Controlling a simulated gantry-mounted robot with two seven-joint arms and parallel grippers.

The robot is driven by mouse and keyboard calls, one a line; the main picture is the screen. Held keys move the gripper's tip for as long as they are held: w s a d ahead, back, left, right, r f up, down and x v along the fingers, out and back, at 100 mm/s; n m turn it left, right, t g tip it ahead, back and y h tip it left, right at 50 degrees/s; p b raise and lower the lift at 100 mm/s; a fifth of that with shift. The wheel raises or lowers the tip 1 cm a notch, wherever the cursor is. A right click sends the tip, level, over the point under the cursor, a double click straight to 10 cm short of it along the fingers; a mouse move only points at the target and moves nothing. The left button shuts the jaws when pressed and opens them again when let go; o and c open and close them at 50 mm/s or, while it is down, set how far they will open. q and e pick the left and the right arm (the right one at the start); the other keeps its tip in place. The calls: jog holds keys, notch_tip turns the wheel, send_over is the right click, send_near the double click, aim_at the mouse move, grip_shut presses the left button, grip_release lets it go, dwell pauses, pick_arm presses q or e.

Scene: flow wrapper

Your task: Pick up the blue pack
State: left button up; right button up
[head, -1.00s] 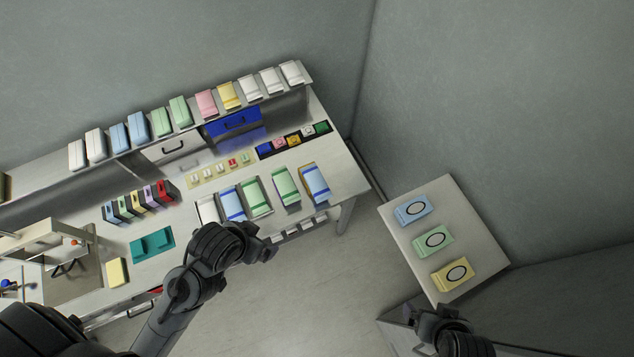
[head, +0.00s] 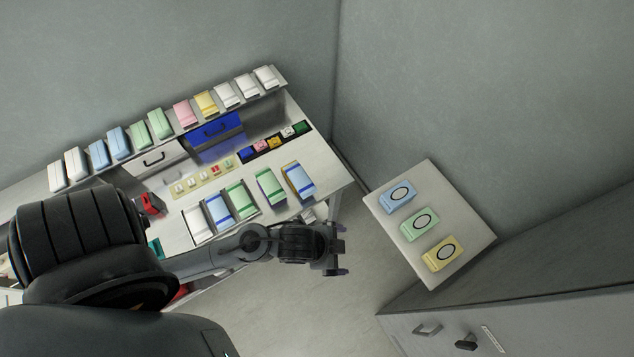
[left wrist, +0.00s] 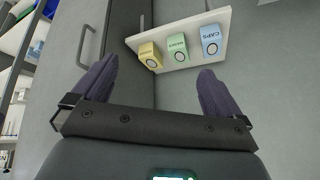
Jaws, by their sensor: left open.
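A blue pack (head: 398,197) with a dark oval on its face lies at the far end of a small pale side table (head: 408,248), beside a green pack (head: 419,224) and a yellow pack (head: 443,254). In the left wrist view the blue pack (left wrist: 211,40) is the rightmost of the three and reads "CAPS". My left gripper (head: 340,250) is left of the side table, apart from it. Its two fingers (left wrist: 158,72) are spread with nothing between them, the packs beyond the tips. My right gripper is out of view.
The long workbench (head: 325,178) holds several packs and a raised shelf of coloured packs, including other blue ones (head: 298,181). A grey cabinet (head: 520,320) with handles stands at the lower right. Open floor lies between bench and side table.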

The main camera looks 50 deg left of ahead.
pick_arm(q)
jog(key=d+f+m+h+b, duration=0.1)
jog(key=d+f+m+h, duration=0.1)
jog(key=d+f+m, duration=0.2)
jog(key=m+g+y+b, duration=0.4)
jog(key=m+g+b, duration=0.25)
jog(key=b, duration=0.95)
send_over(300, 177)
jog(key=shift+m+t, duration=0.25)
jog(key=shift+m, duration=0.2)
jog(key=f, duration=1.4)
jog(key=shift+s+d+f, duration=0.1)
jog(key=shift+s+d, duration=0.05)
jog(key=shift+s, duration=0.15)
jog(key=shift+w+f+b, duration=0.2)
jog(key=shift+f+b, duration=0.8)
jog(key=shift+f, duration=2)
